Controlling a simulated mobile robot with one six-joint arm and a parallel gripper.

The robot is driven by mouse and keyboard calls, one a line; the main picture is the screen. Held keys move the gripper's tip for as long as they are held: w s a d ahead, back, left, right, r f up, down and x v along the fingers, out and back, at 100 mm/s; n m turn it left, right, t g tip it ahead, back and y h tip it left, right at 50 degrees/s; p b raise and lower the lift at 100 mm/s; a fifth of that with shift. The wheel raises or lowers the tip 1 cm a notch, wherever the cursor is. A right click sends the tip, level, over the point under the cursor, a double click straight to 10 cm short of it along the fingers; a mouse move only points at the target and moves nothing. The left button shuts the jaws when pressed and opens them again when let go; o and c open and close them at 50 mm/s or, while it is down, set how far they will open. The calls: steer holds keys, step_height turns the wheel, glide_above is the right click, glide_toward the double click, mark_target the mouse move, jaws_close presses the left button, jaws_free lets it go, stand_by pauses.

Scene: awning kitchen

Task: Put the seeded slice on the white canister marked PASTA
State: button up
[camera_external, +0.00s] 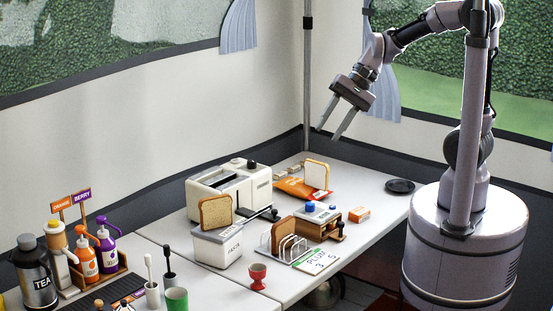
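A white canister marked PASTA (214,250) stands on the counter in front of the toaster. A brown-crusted bread slice (215,212) stands upright on top of it, its face looking speckled. Another brown slice (283,234) stands in the wire toast rack (268,252) to the right. A paler slice (316,174) stands behind, by an orange packet. Seeds are too small to make out for certain on any slice. My gripper (328,133) is raised above the back of the counter, fingers spread, open and empty, apart from all the slices.
A cream toaster (232,187) stands behind the canister. A small scale-like box (318,218), a red egg cup (258,276) and a price card (318,262) are nearby. Bottles and a TEA flask (36,275) are at the left. The counter's right end is mostly clear around a black disc (400,186).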

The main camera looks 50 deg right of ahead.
steer(key=s+d+n+t+h+b, duration=0.1)
steer(key=s+d+n+h, duration=0.4)
steer(key=s+d, duration=0.5)
steer(key=shift+s+d+f+t+b, duration=0.25)
steer(key=shift+d+t+b, duration=0.15)
steer(key=shift+t, duration=0.5)
